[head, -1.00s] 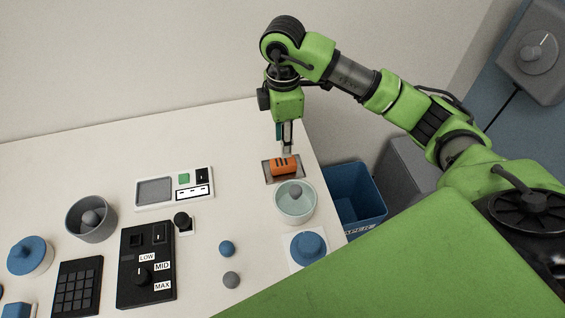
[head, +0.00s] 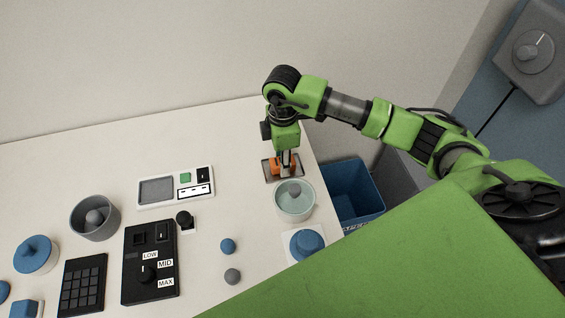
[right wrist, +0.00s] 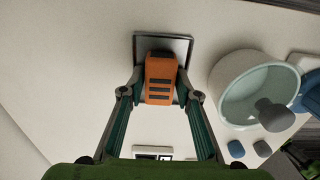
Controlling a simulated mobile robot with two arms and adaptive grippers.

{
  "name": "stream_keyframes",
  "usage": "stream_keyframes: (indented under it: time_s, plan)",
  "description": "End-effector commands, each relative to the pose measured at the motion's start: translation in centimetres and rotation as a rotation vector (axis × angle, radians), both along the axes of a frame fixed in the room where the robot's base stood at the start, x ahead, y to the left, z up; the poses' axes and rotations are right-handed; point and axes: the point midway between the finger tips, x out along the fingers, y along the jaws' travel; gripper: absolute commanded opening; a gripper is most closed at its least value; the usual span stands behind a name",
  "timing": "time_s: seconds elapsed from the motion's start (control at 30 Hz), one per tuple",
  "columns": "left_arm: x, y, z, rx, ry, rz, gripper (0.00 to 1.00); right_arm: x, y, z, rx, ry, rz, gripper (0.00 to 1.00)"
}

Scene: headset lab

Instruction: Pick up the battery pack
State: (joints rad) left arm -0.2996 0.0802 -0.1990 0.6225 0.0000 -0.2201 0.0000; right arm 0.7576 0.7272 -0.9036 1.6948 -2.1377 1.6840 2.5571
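The battery pack is an orange block (head: 274,169) with dark slots on its face. It sits on a small dark tray (head: 267,178) near the table's far right edge. In the right wrist view the pack (right wrist: 160,80) lies between the two fingers of my right gripper (right wrist: 160,88), one finger on each side. The fingers are spread, and contact with the pack cannot be made out. In the head view the right gripper (head: 286,165) is down over the pack and hides part of it. My left gripper is not in view.
A pale green bowl (head: 294,213) with a grey knobbed thing in it stands close in front of the tray. A blue bin (head: 352,190) is beyond the table edge. A grey bowl (head: 95,233), a black control panel (head: 135,290) and a white device (head: 200,192) stand further left.

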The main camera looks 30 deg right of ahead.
Motion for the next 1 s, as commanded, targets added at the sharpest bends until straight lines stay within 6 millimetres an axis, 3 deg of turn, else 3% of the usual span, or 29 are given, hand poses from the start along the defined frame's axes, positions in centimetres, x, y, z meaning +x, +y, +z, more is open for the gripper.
stream_keyframes:
  time_s: [0.03, 0.1, 0.57, 0.77, 1.0]
  plan:
    - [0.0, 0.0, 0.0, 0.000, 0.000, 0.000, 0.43, 0.0, 0.0, 0.0, 0.000, 0.000, 0.000, 0.18]
    - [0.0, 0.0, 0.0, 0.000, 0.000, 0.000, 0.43, 0.0, 0.0, 0.0, 0.001, 0.000, 0.000, 0.01]
    - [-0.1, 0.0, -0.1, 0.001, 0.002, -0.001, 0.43, 0.1, 0.0, 0.8, 0.002, -0.001, 0.000, 0.01]
    - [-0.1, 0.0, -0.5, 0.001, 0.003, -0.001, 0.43, 0.1, 0.2, 3.4, 0.003, -0.005, 0.002, 0.01]
    - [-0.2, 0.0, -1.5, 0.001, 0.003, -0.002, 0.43, -2.4, 3.9, 8.4, 0.005, -0.008, 0.008, 0.01]
